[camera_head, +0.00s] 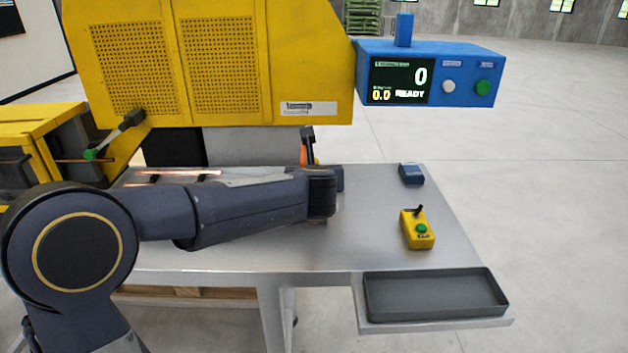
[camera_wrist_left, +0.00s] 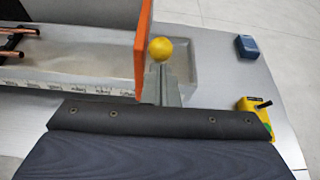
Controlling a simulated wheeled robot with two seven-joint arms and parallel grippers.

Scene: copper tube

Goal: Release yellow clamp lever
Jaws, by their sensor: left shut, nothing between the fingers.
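A yellow ball-shaped knob (camera_wrist_left: 160,50), which looks like the end of the clamp lever, stands beside an upright orange plate (camera_wrist_left: 143,45) in the left wrist view. My left gripper's grey fingers (camera_wrist_left: 160,80) are shut and empty, with their tips just below the knob in the picture; I cannot tell whether they touch it. In the head view my left arm reaches across the table, and its gripper is hidden behind the wrist. An orange part (camera_head: 303,151) with a black piece shows just behind that wrist. My right gripper is not in view.
A yellow button box (camera_head: 417,230) and a small blue block (camera_head: 411,173) sit on the right of the metal table (camera_head: 385,240). A dark tray (camera_head: 435,293) is at the front. Copper tubes (camera_wrist_left: 14,42) lie at left. The yellow machine (camera_head: 220,60) stands behind.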

